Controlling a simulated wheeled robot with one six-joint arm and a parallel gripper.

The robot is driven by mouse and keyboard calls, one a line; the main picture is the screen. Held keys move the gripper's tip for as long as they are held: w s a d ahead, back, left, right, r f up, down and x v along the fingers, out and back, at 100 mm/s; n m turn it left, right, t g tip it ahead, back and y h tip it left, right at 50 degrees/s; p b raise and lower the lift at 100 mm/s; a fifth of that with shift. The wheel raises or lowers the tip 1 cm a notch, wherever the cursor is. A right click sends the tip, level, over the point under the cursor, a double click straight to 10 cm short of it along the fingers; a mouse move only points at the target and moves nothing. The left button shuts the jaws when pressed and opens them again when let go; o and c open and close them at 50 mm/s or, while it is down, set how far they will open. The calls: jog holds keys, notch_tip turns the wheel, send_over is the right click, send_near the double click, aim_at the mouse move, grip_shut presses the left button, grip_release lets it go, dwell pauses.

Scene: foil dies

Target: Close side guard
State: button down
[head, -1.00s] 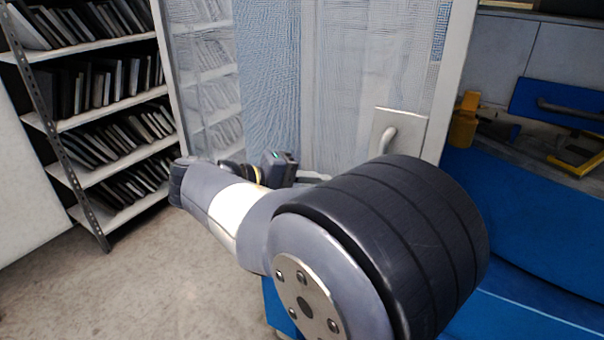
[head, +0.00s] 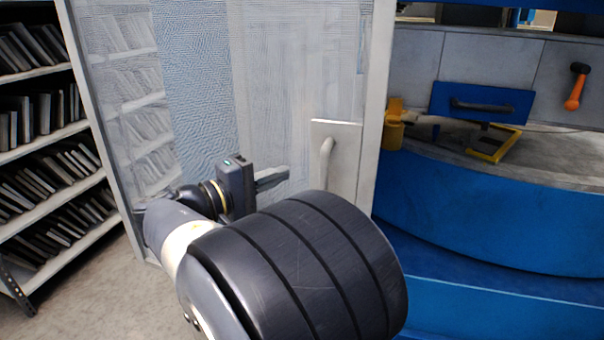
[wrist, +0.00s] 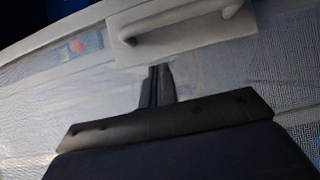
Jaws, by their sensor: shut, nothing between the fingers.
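The side guard (head: 275,70) is a mesh panel in a pale frame, standing at the left of the blue machine in the head view. Its grey handle (head: 326,160) sits on a plate near the frame's right edge; in the wrist view the handle (wrist: 185,22) is at the top. My gripper (head: 272,178) is in front of the mesh, left of the handle and a little lower. In the wrist view my gripper (wrist: 157,72) is shut and empty, pointing at the mesh just below the handle plate. I cannot tell whether it touches the mesh.
The blue machine (head: 480,215) stands at the right, with a blue panel with a dark handle (head: 482,103), a yellow bracket (head: 495,146) and an orange-handled tool (head: 574,90). Shelves of dark plates (head: 45,160) stand at the left. Grey floor (head: 95,275) is clear at lower left.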

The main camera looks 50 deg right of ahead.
jog(key=shift+s+d, duration=1.65)
jog(key=shift+s, duration=0.25)
jog(key=shift+d, duration=0.1)
